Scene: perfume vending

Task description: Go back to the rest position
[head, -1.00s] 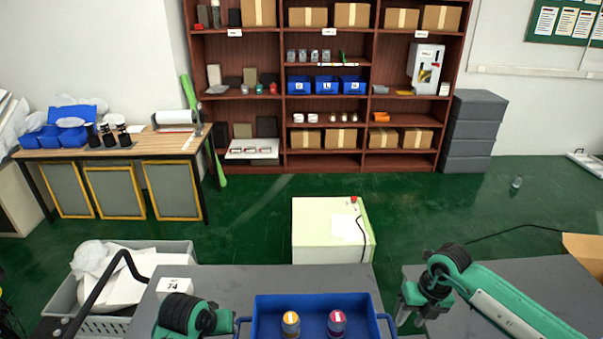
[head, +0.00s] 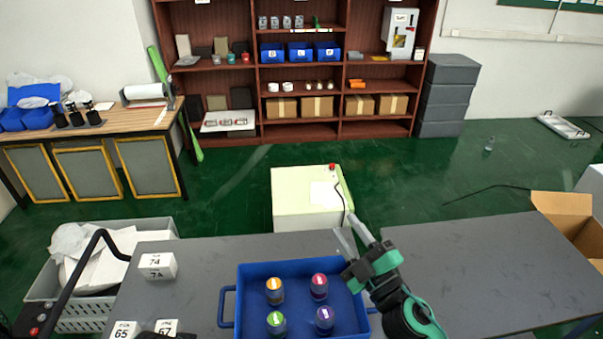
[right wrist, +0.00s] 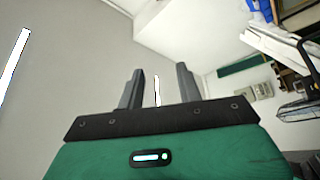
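My right gripper (head: 355,238) is raised over the right edge of the blue tray in the head view, its two grey fingers apart and pointing up and away. In the right wrist view my right gripper (right wrist: 158,88) is open and empty, facing the walls and ceiling. The blue tray (head: 252,292) rests on the grey table and holds several small dark jars with coloured lids, among them an orange-lidded jar (head: 275,291) and a pink-lidded jar (head: 319,287). My left gripper cannot be made out; only a dark part shows at the bottom edge.
Grey tables (head: 470,265) stretch left and right, the right one mostly clear. Numbered white boxes (head: 157,266) stand left of the tray. A cardboard box (head: 566,215) is at the far right, a pale cabinet (head: 305,200) beyond the table, and a grey crate (head: 85,318) at left.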

